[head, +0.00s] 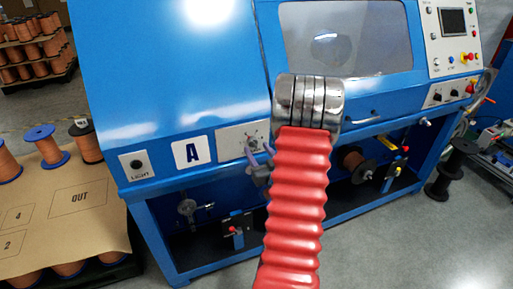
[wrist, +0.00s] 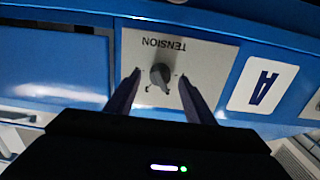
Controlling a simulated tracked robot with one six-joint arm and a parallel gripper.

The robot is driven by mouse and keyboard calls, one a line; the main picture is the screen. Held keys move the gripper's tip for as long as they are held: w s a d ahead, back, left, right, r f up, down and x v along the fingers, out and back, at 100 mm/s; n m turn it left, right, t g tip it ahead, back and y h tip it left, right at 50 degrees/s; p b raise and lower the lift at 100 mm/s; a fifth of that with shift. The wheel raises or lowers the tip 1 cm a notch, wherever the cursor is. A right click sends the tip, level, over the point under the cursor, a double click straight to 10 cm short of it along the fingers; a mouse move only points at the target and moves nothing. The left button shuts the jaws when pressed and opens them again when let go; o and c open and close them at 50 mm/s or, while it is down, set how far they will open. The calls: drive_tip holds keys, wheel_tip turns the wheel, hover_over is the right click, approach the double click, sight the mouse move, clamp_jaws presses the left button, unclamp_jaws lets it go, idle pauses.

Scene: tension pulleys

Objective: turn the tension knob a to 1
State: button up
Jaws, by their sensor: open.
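The tension knob (wrist: 160,74) is a small dark knob on a pale plate (wrist: 205,58) marked TENSION, which appears upside down in the wrist view. In the head view the plate (head: 229,139) is on the blue machine front, right of the A label (head: 187,154), and the knob is partly hidden by my gripper. My gripper (wrist: 159,77) is open. Its two dark fingers reach toward the plate, one on each side of the knob, with a visible gap on both sides. I cannot read the knob's setting.
A LIGHT knob (head: 136,165) is left of the A label. The machine's window (head: 330,35) and a control panel (head: 452,40) lie to the right. Pulleys and spools sit below.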

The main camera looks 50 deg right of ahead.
drive_tip(key=shift+x, duration=1.15)
drive_tip(key=shift+c, duration=0.5)
